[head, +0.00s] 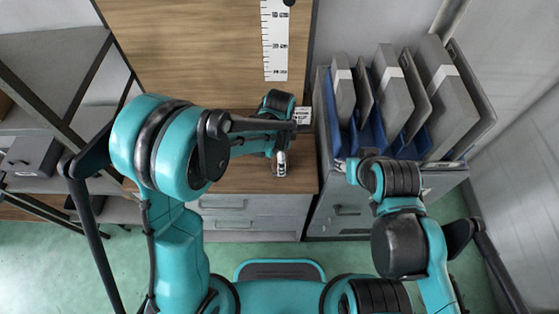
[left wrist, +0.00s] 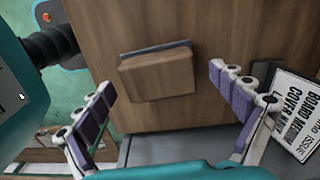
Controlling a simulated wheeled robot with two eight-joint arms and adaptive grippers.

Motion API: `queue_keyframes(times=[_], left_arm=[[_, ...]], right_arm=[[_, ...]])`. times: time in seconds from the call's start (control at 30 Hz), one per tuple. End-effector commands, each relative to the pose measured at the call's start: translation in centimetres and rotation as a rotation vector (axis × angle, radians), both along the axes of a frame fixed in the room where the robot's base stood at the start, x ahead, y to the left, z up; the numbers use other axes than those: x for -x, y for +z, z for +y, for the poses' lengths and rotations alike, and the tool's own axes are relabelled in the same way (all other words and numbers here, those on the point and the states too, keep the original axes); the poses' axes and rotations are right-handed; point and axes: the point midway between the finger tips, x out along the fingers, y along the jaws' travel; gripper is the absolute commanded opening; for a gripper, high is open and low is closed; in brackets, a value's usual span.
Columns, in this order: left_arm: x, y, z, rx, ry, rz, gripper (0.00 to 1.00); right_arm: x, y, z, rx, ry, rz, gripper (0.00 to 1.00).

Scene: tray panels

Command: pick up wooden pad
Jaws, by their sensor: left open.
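The wooden pad (left wrist: 157,76) is a small brown block on the wood-grain tabletop (left wrist: 110,25) in the left wrist view. A thin grey-blue edge shows along its upper side. My left gripper (left wrist: 161,81) is open, with one finger to the left of the pad and the other to its right. I see no finger touching it. In the head view, part of my left gripper (head: 281,163) shows over the wooden table, and my left arm covers much of that area. I cannot make out the pad there. My right arm shows at the right, but its fingers are not visible.
A white printed card (left wrist: 295,115) lies right of the right finger; its corner also shows in the head view (head: 302,115). A grey cabinet with a blue rack (head: 331,115) of upright grey panels stands right of the table. A white ruled strip (head: 275,40) is at the back.

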Motion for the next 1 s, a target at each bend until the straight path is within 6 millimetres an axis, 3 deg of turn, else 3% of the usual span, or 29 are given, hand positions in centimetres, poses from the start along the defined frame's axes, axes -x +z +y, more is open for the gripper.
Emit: queue_keyframes(times=[0.1,0.33,0.53,0.87,1.0], left_arm=[[0.0,-0.9,0.0,0.0,0.001,0.0,0.95],[0.0,-0.9,0.0,0.0,0.001,0.0,0.92],[0.0,-0.9,0.0,0.0,0.001,0.0,0.4],[0.0,-0.7,0.0,0.0,0.001,-0.001,0.4],[0.0,1.1,0.0,0.0,0.001,-0.001,0.4]], right_arm=[[0.0,-0.3,0.0,0.0,0.0,0.0,0.4],[0.0,-0.2,0.0,0.0,0.0,0.0,0.4],[0.0,-0.2,0.0,0.0,0.0,0.0,0.4],[0.0,-0.1,0.0,0.0,0.0,0.0,0.4],[0.0,0.4,0.0,0.0,0.0,0.0,0.4]])
